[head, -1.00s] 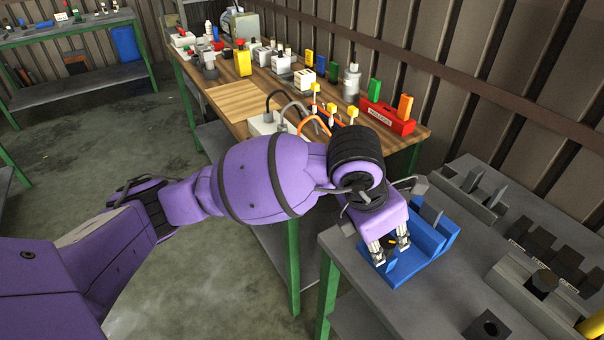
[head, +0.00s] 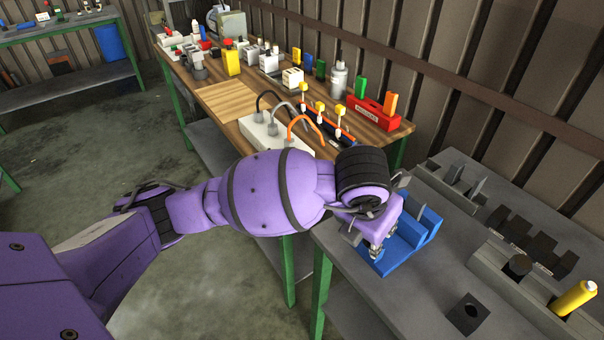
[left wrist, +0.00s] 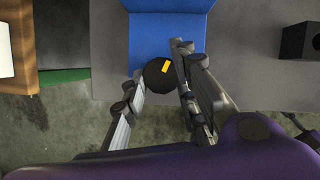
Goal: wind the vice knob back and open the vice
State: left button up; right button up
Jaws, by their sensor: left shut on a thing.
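The blue vice (head: 426,222) sits at the near-left edge of the grey table. In the left wrist view, its blue body (left wrist: 168,30) is at the top. The round black vice knob (left wrist: 158,78) with a yellow mark is in front of it. My left gripper (head: 376,254) reaches down to the near side of the vice. My left gripper (left wrist: 160,76) is shut on the knob, one finger on each side. In the head view, the gripper hides the knob, and I cannot tell how wide the jaws of the vice are. My right gripper is not in view.
The grey table (head: 408,290) also bears a black block with a hole (head: 468,313), a yellow cylinder (head: 574,298) and grey fixtures at the right. A wooden bench (head: 225,97) behind holds a red toolbox (head: 380,116) and a white cable box (head: 270,134).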

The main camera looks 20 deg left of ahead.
pick_arm(q)
jog(key=shift+w+a+r, duration=0.3)
jog(key=shift+w, duration=0.05)
jog(key=o, duration=1)
jog(key=shift+a, duration=0.1)
jog(key=shift+s+d+f, duration=0.15)
jog(key=shift+d, duration=0.05)
jog(key=v, duration=1.2)
jog(key=shift+s, duration=0.1)
